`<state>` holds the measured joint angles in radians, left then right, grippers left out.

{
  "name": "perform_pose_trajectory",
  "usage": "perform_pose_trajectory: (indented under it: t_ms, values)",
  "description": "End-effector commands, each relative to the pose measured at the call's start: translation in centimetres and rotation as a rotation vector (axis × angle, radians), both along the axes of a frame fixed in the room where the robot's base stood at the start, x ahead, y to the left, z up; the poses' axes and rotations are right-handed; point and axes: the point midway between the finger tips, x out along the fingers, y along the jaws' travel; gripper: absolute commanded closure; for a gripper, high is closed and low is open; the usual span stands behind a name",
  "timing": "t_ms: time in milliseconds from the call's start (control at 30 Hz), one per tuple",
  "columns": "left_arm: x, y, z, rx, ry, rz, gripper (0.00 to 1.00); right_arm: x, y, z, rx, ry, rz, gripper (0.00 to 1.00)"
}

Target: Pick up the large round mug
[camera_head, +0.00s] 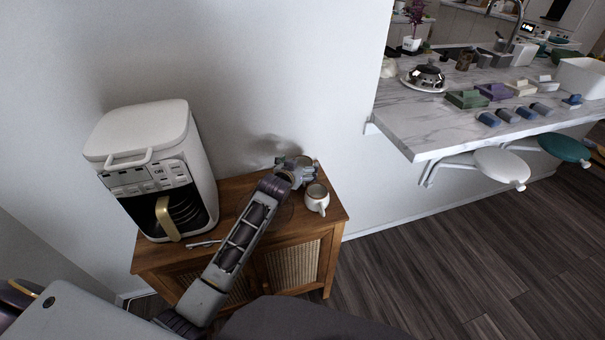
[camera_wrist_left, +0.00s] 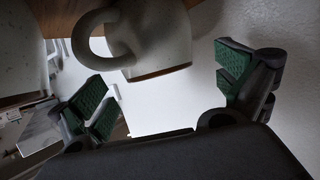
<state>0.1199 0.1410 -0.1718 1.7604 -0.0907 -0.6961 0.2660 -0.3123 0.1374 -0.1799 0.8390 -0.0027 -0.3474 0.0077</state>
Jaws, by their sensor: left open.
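A cream mug (camera_head: 316,198) with a reddish-brown rim stands upright near the right end of the wooden cabinet top (camera_head: 236,197). My left gripper (camera_head: 297,172) is just behind and left of it, and partly hides another light mug (camera_head: 306,160) at the back. In the left wrist view, a speckled cream mug (camera_wrist_left: 155,35) with its handle toward the left shows between the open green-padded fingers of the left gripper (camera_wrist_left: 165,88). No grip on it shows. A second speckled mug (camera_wrist_left: 20,50) is cut off at the left edge. I cannot tell which is the large round one.
A white coffee machine (camera_head: 150,165) stands on the cabinet's left part, with a small pen-like item (camera_head: 203,244) in front of it. The wall is close behind. A marble counter (camera_head: 405,115) with several items and stools is at the right, apart from the cabinet.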

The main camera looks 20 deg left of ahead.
Motion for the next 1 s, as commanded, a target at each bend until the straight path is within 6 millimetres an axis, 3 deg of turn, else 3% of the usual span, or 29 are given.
perform_pose_trajectory:
  t_ms: [400, 933, 1000]
  values:
    - [2.8, -0.2, -1.1, 0.0, 0.0, 0.0, 0.0, 1.2, 0.6, 0.3, 0.007, -0.018, 0.0, 0.6]
    - [2.9, -0.2, -1.1, 0.0, 0.0, -0.001, 0.0, 0.7, 0.6, 0.1, 0.008, -0.011, -0.001, 0.6]
    - [2.9, -0.2, -1.1, 0.0, 0.0, 0.0, 0.09, 0.7, 0.6, 0.1, 0.008, -0.011, -0.001, 0.6]
